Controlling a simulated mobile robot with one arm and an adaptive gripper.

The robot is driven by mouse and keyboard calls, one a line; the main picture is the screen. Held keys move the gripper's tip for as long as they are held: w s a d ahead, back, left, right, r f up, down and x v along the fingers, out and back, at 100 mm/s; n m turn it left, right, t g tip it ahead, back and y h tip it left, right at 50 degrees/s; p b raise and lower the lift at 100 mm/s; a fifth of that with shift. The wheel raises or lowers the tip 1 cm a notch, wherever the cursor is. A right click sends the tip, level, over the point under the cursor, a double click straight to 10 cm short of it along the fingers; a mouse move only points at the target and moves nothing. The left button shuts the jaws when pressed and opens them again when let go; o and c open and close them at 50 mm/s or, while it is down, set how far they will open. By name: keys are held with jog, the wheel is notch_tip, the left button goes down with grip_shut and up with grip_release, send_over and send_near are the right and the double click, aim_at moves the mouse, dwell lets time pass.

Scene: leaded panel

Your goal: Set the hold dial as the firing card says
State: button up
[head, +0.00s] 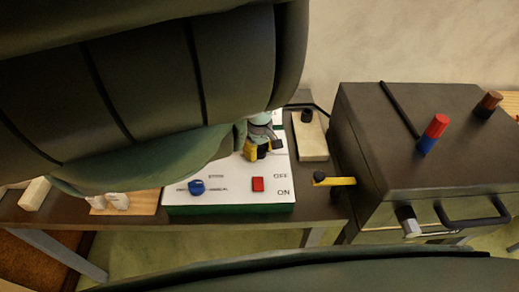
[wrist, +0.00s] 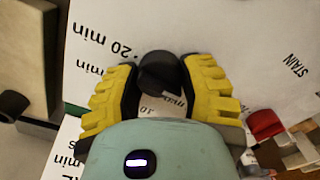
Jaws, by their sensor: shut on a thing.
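The hold dial is a dark round knob (wrist: 160,72) on the white panel, between my fingers in the wrist view. My gripper (wrist: 162,85) is shut on it, with one yellow-and-black finger on each side. Printed marks around it include "20 min" at the upper left and other partly covered "min" marks. The dial's pointer is hard to make out. In the head view my gripper (head: 262,148) is over the back right of the white control panel (head: 230,203), and my arm covers much of the panel. I see no readable firing card.
The panel also has a blue knob (head: 197,187) and a red switch (head: 258,184) beside OFF and ON. A beige block with a black knob (head: 311,143) stands right of it. A dark kiln-like box (head: 420,140) with a handle and coloured pegs is further right.

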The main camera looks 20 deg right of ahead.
jog(key=c, duration=0.3)
jog(key=shift+m, duration=0.3)
jog(key=m+b, duration=0.1)
jog(key=m, duration=0.3)
jog(key=shift+f+m+b, duration=0.1)
jog(key=shift+m+b, duration=0.2)
jog(key=shift+b, duration=0.05)
jog(key=m+b, duration=0.1)
jog(key=m, duration=0.2)
jog(key=shift+m, duration=0.3)
jog(key=m, duration=0.4)
jog(key=shift+b, duration=0.35)
jog(key=shift+m, duration=2.5)
